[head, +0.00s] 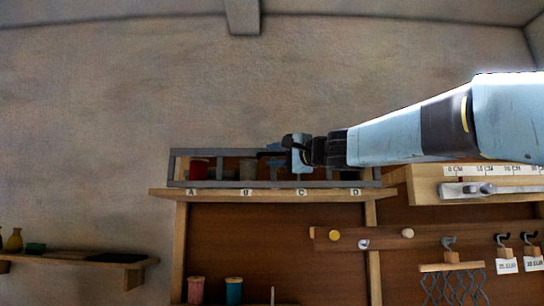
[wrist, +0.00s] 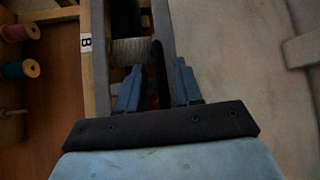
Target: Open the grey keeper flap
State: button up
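A grey barred frame (head: 230,184) runs along the top shelf above the labels A, B, C and D. I cannot tell which of its bars is the keeper flap. In the wrist view a grey rail (wrist: 99,70) runs beside the B label. My gripper (head: 277,149) is over the frame between B and C, its fingers partly hidden in the head view. In the wrist view my gripper (wrist: 157,84) is open, with a dark bar (wrist: 160,72) showing between its fingers. I cannot tell whether they touch it. A pale grey spool (wrist: 132,50) lies beyond the fingertips.
A red spool (head: 198,169) sits in the frame at A. Pink (head: 196,290) and teal (head: 234,290) spools stand on a lower shelf. A wooden peg rail (head: 380,238) and a ruler board (head: 500,190) are to the right. Open wall lies above the frame.

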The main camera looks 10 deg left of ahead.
jog(key=shift+w+a+r, duration=0.1)
jog(key=shift+w+a, duration=0.15)
jog(key=shift+a, duration=0.15)
jog(key=shift+c, duration=0.5)
grip_shut()
